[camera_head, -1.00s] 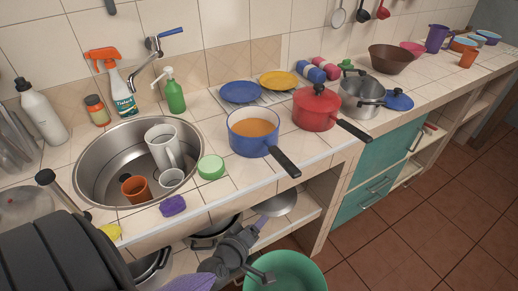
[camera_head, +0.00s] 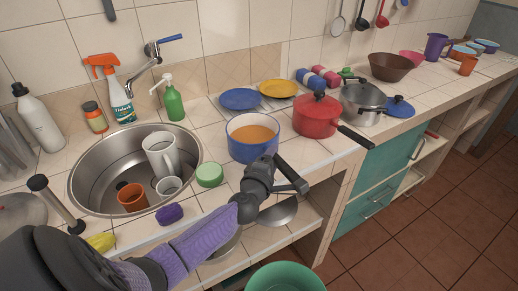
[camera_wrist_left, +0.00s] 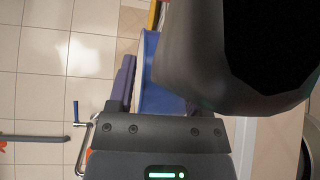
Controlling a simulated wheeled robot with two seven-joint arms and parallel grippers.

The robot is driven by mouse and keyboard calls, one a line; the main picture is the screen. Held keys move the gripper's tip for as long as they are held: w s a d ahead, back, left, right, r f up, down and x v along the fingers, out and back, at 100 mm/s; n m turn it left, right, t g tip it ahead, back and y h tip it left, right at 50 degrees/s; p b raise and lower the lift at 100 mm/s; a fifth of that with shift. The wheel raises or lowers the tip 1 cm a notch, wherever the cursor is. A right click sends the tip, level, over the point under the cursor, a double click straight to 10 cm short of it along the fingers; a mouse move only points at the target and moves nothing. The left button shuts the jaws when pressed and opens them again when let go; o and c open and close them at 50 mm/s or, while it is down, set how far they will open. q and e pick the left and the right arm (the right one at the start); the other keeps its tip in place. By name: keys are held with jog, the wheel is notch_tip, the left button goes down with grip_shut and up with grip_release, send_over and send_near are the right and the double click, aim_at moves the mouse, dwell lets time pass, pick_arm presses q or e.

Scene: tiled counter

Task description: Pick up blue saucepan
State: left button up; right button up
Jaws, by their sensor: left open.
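The blue saucepan (camera_head: 252,148), with orange-brown contents, stands upright on the tiled counter near its front edge. Its black handle points toward the front right and is largely covered by my left gripper. My left gripper (camera_head: 287,177) is open at the handle, in front of the pan; I cannot tell whether it touches it. In the left wrist view, part of the blue pan wall (camera_wrist_left: 149,75) shows beyond the gripper, and a large dark shape, perhaps the handle, fills the upper right. My right gripper is not in view.
A red lidded pot (camera_head: 316,117) stands close to the right of the saucepan. A green round container (camera_head: 210,175) and the sink (camera_head: 88,190) are to the left. Blue (camera_head: 240,98) and yellow (camera_head: 278,88) plates lie behind. A green tub (camera_head: 286,277) is below.

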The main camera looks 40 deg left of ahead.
pick_arm(q)
grip_shut()
dwell(1.3)
